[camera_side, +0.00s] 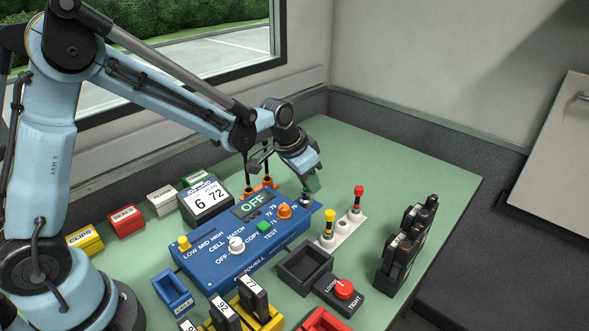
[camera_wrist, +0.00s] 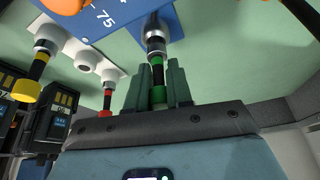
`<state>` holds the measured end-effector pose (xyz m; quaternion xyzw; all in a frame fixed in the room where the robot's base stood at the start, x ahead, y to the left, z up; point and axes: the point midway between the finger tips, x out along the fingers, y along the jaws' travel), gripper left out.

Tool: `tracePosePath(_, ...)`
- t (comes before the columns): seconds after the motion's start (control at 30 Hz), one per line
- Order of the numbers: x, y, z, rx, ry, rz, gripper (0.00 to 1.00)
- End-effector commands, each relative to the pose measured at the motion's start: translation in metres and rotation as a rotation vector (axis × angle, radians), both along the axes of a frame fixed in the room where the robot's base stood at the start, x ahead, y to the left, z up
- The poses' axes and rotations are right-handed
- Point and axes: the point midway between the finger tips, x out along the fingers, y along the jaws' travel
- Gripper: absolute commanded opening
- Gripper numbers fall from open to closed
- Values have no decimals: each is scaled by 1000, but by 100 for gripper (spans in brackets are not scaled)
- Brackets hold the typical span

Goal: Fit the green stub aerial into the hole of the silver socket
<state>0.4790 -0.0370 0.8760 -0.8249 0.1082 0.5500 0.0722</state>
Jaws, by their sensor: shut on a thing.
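The green stub aerial (camera_wrist: 158,95) is between the fingers of my gripper (camera_wrist: 160,85), which is shut on it. In the wrist view its dark and metal end points at the silver socket (camera_wrist: 154,22) and meets or overlaps the socket's mouth. I cannot tell whether the end is inside the hole. In the side view my gripper (camera_side: 309,180) is just above the silver socket (camera_side: 305,198) at the right end of the blue panel (camera_side: 215,265). The aerial (camera_side: 312,185) is partly hidden there by the gripper.
A white strip (camera_side: 345,232) right of the panel holds a yellow aerial (camera_side: 329,217) and a red aerial (camera_side: 358,192). An empty dark tray (camera_side: 304,268), a red-knob box (camera_side: 340,291) and black radios (camera_side: 400,255) stand nearby. The green table's back right is clear.

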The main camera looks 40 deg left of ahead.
Motion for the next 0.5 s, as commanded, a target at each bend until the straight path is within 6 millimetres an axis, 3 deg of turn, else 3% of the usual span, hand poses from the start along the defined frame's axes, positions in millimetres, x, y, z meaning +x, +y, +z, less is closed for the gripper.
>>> tracePosePath(0.5, 0, 0, -8, 0, 0, 0, 0)
